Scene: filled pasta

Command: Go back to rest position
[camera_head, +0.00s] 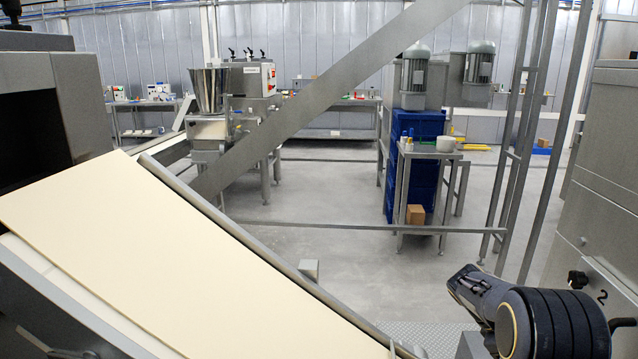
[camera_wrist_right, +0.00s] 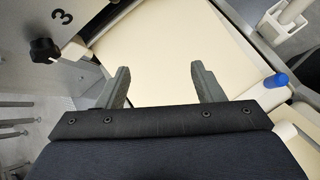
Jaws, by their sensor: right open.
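My right gripper (camera_wrist_right: 161,84) shows in the right wrist view. Its two grey fingers stand wide apart with nothing between them. Beyond the fingertips lies a pale cream pasta sheet (camera_wrist_right: 165,50). In the head view, part of my right arm (camera_head: 555,325) shows at the lower right, beside the machine. My right gripper's fingers cannot be made out there. My left gripper and left arm are not in view.
A long pasta sheet (camera_head: 150,250) slopes across the left, edged by a metal rail (camera_head: 250,250). A grey machine (camera_head: 612,200) with a black knob (camera_head: 577,279) stands close at right. In the wrist view, a blue-capped part (camera_wrist_right: 276,81) is right of the fingers. The middle floor is open.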

